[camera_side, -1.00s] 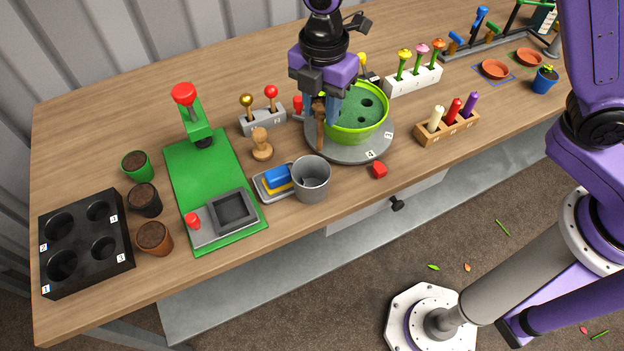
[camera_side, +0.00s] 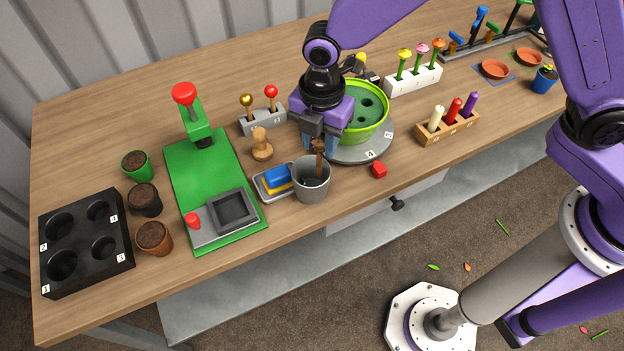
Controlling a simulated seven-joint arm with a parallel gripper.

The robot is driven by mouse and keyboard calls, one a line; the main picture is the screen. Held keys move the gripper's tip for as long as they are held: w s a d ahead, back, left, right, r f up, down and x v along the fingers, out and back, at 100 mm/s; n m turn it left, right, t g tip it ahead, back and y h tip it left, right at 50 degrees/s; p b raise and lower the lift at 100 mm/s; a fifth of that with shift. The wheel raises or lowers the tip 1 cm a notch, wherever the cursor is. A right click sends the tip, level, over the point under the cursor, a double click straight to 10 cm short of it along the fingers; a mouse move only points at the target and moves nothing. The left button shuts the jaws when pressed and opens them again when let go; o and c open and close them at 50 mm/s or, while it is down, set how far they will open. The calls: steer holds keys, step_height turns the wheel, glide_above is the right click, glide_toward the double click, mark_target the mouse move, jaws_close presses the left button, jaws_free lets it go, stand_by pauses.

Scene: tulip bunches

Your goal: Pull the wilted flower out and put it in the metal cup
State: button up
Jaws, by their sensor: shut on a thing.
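The wilted flower (camera_side: 319,158) is brown and held upright. My gripper (camera_side: 320,143) is shut on it near its top, just above the metal cup. The grey metal cup (camera_side: 312,187) stands near the front edge of the table, and the flower's lower end is at or inside its mouth. How deep the stem reaches is hard to tell. The green pot (camera_side: 378,125) with dark holes stands on a grey turntable (camera_side: 352,154) behind and to the right, partly hidden by my gripper.
A tray with a blue and yellow sponge (camera_side: 277,180) touches or nearly touches the cup's left side. A wooden stamp (camera_side: 261,145) and a green press (camera_side: 212,180) stand further left. A red piece (camera_side: 379,170) lies right of the cup. A white block with flowers (camera_side: 413,79) stands behind right.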

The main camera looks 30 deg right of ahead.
steer(key=o, duration=1.1)
step_height(320, 180, up, 18)
steer(key=shift+f, duration=0.25)
steer(key=s+d+f+m, duration=0.2)
steer(key=s+d+m, duration=0.2)
steer(key=s+d, duration=0.3)
steer(key=s+d+f+m, duration=0.2)
steer(key=s+d+m, duration=0.2)
steer(key=s+d, duration=0.3)
steer(key=s+d+f+m, duration=0.2)
steer(key=s+d+m, duration=0.2)
steer(key=d, duration=0.9)
steer(key=shift+s+d+m, duration=0.1)
steer(key=shift+s+m, duration=0.2)
steer(key=shift+s, duration=1.35)
